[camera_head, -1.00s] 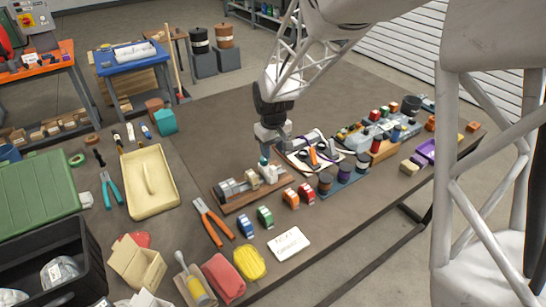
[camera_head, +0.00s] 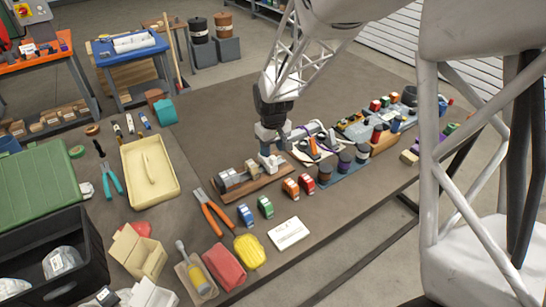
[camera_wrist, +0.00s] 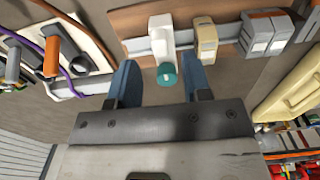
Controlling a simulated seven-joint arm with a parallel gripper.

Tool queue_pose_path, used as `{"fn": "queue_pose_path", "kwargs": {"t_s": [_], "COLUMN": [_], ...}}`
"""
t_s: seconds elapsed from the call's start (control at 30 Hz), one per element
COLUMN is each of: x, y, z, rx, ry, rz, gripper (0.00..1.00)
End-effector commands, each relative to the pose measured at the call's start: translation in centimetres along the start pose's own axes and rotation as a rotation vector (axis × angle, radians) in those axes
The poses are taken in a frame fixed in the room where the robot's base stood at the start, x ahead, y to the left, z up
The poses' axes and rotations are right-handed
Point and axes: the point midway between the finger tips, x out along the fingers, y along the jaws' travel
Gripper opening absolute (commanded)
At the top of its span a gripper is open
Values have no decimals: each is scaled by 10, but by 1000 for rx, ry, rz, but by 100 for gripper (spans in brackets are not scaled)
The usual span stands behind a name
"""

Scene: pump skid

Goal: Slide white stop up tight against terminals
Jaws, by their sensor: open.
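The white stop (camera_wrist: 161,40) stands on a metal rail (camera_wrist: 140,44), with a teal knob (camera_wrist: 167,76) on its near end. Right of it in the wrist view is a beige block (camera_wrist: 206,38), then the grey terminals (camera_wrist: 266,36); gaps of bare rail separate them. My gripper (camera_wrist: 159,66) is open, its blue fingers on either side of the knob in the picture. Contact with the stop cannot be told. In the head view, my gripper (camera_head: 271,143) is over the right end of the wooden rail board (camera_head: 252,189), and partly hides the stop (camera_head: 270,161).
Orange-handled pliers (camera_head: 213,212), small coloured blocks (camera_head: 291,187) and a cream tray (camera_head: 150,172) surround the board. The bench behind the board is mostly clear.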

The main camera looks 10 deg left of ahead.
Motion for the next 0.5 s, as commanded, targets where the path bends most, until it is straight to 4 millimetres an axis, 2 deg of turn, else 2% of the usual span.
{"fn": "queue_pose_path", "kwargs": {"t_s": [0.23, 0.5], "x": [29, 41], "y": [0, 0], "z": [0, 0], "rx": [0, 0], "ry": [-2, 0], "rz": [-1, 0], "gripper": [45, 45]}}
